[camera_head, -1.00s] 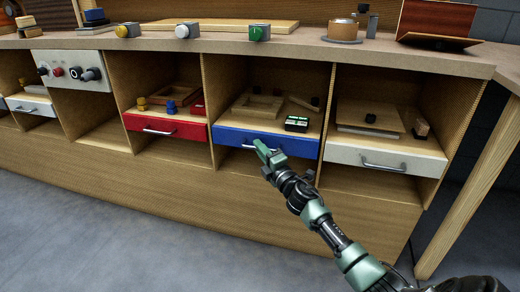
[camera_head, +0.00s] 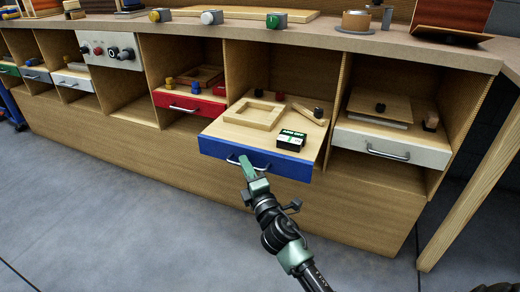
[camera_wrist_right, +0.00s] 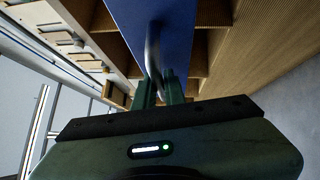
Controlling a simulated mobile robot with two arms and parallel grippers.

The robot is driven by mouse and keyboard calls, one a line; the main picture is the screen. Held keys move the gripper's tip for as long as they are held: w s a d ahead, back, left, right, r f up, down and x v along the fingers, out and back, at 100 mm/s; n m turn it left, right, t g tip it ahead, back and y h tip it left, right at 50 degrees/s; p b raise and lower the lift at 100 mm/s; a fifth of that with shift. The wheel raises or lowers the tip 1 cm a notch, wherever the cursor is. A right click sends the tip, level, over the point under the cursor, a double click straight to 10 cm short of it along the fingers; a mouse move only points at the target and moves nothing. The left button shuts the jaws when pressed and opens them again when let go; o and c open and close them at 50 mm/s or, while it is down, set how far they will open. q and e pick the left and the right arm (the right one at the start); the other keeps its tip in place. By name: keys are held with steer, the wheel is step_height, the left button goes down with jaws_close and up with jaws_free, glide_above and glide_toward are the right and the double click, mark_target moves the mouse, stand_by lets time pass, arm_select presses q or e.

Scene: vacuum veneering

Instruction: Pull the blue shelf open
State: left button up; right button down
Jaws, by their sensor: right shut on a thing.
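The blue shelf (camera_head: 256,158) stands well out of the bench front, like a pulled drawer. On its wooden top lie a wooden frame (camera_head: 238,119), a black and green box (camera_head: 292,139) and small dark pieces. Its metal handle (camera_head: 236,161) is on the blue front. My right gripper (camera_head: 247,168) is shut on the handle, left of the front's middle. In the right wrist view the handle (camera_wrist_right: 153,50) runs down between the fingers (camera_wrist_right: 158,88), with the blue front (camera_wrist_right: 178,35) behind it. My left gripper is not in view.
A red shelf (camera_head: 188,104) on the left and a white shelf (camera_head: 385,147) on the right sit in their compartments. The bench top (camera_head: 330,38) runs above. A slanted wooden leg (camera_head: 485,175) stands at the right. The grey floor (camera_head: 120,210) in front is clear.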

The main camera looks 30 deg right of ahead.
steer(key=s+a, duration=0.5)
steer(key=shift+a, duration=0.4)
steer(key=c, duration=1.8)
jaws_free()
steer(key=shift+o, duration=0.2)
steer(key=shift+w, duration=0.1)
steer(key=s+f, duration=0.1)
steer(key=s, duration=0.6)
steer(key=shift+s+a+b, duration=0.3)
steer(key=shift+s, duration=0.1)
